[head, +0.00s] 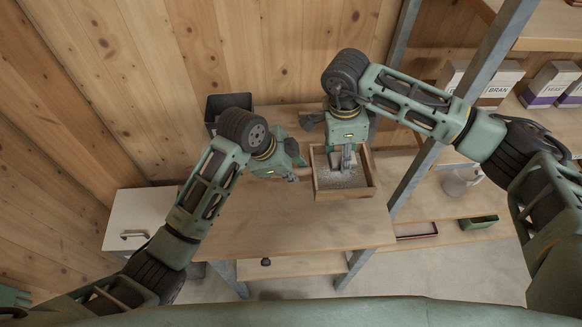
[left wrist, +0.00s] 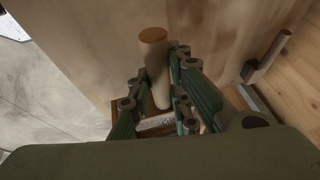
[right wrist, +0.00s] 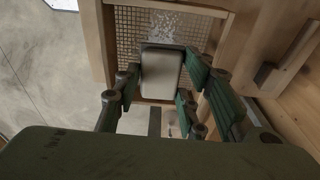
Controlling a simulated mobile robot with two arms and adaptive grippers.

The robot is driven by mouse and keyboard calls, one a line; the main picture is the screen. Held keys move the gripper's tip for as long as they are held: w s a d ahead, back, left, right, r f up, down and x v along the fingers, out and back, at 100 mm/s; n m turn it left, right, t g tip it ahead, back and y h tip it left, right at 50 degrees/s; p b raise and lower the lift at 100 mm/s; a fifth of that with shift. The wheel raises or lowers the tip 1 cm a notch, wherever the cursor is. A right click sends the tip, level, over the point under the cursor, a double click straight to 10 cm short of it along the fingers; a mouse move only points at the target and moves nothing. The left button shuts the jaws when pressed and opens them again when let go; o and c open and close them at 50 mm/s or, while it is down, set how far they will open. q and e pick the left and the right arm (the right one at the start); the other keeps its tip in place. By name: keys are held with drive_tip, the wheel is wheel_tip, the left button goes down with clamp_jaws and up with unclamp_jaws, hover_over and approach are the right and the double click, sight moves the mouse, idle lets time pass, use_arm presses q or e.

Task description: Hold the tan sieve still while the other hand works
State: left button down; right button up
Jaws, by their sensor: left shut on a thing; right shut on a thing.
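The tan sieve (head: 345,194) is a square wooden frame with pale flakes on its mesh, above the wooden table in the head view. Its rim and mesh also show in the right wrist view (right wrist: 125,38). My left gripper (head: 297,174) is at the sieve's left side, shut on its round wooden handle (left wrist: 156,65), which stands between the fingers in the left wrist view. My right gripper (head: 346,148) is over the sieve, shut on a pale block with dark edges (right wrist: 162,75). The block's lower end is at the mesh; I cannot tell whether it touches.
The wooden table (head: 290,228) is bare in front of the sieve. A dark bin (head: 228,102) stands behind my left gripper. A grey metal post (head: 416,178) rises right of the table. Shelves beyond hold cartons (head: 552,84), a pale jug (head: 458,184) and a green tray (head: 479,222).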

use_arm(q)
drive_tip(key=shift+f, duration=4.25)
drive_tip(key=shift+f, duration=0.3)
drive_tip(key=c, duration=1.2)
unclamp_jaws()
drive_tip(key=shift+o, duration=0.2)
drive_tip(key=shift+r, duration=0.2)
drive_tip(key=shift+r, duration=0.35)
drive_tip(key=shift+f, duration=0.3)
drive_tip(key=shift+f, duration=0.3)
